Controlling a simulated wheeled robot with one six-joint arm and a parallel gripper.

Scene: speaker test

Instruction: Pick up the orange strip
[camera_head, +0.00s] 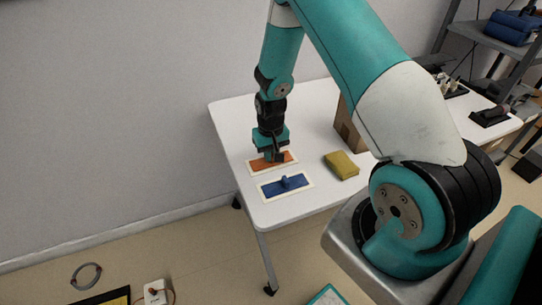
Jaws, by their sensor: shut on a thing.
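The orange strip (260,166) lies in a pale rectangular frame on the white table, near its left end. My gripper (274,157) points down over the strip and is shut on it. The fingers cover the middle of the strip, so the exact contact is hidden. I cannot tell whether the strip is lifted from its frame; it looks level with it. A blue strip (272,189) with a small raised knob lies in a similar pale frame just in front of it.
A yellow-green block (341,165) lies to the right on the white table (306,205). A brown box (348,126) stands behind it, partly hidden by my arm. The wall is close on the left. A shelf (481,36) with blue items stands at the far right.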

